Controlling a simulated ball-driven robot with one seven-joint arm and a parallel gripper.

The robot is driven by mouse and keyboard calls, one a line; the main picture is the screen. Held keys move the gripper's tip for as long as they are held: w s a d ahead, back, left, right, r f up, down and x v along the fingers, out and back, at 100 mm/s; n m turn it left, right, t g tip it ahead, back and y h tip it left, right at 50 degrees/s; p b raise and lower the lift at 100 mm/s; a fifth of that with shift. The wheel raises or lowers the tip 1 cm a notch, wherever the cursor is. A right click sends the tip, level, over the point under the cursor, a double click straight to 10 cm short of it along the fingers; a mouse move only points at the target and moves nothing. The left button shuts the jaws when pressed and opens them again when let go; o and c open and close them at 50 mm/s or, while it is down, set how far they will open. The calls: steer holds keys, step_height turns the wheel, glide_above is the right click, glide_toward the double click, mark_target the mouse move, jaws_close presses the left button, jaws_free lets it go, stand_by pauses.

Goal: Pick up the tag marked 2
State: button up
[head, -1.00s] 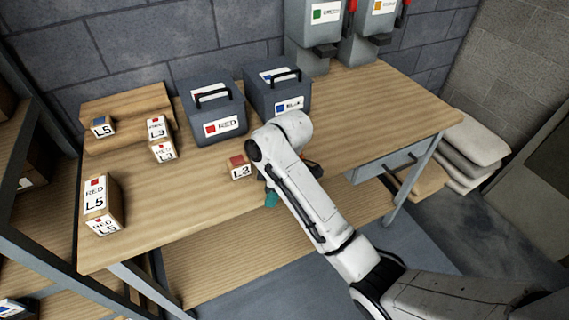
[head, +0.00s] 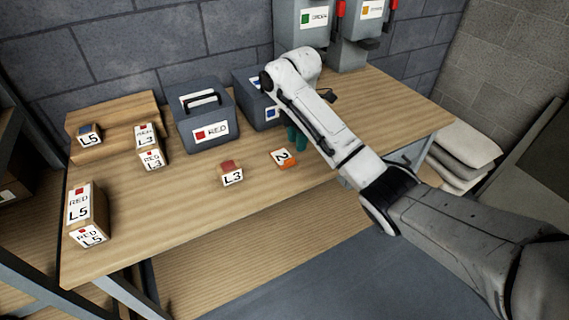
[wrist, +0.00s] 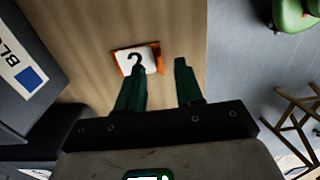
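The tag marked 2 (head: 284,157) is a small orange block with a white face. It lies on the wooden table near its front edge, right of the L3 block. In the wrist view the tag (wrist: 138,61) lies just beyond my left fingertip, which overlaps the lower part of its face. My gripper (wrist: 160,65) is open with nothing between its fingers, and the tag is off to the left of the gap's middle. In the head view my gripper (head: 296,140) shows as green fingers behind the arm, close behind the tag. I cannot tell its exact height.
A red-topped L3 block (head: 231,174) is left of the tag. A RED box (head: 208,115) and a BLUE box (head: 256,92) stand behind; the BLUE box is close to my arm. Several labelled blocks, including an L5 block (head: 80,207), are further left. The table (head: 190,195) is clear in front.

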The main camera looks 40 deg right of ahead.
mark_target(283, 155)
steer(key=shift+w+a+f+p, duration=0.15)
steer(key=shift+f+p, duration=0.1)
steer(key=shift+f, duration=1.45)
steer(key=shift+w+a+f+p, duration=0.1)
steer(key=shift+f+p, duration=0.15)
steer(key=shift+f, duration=1.4)
jaws_close()
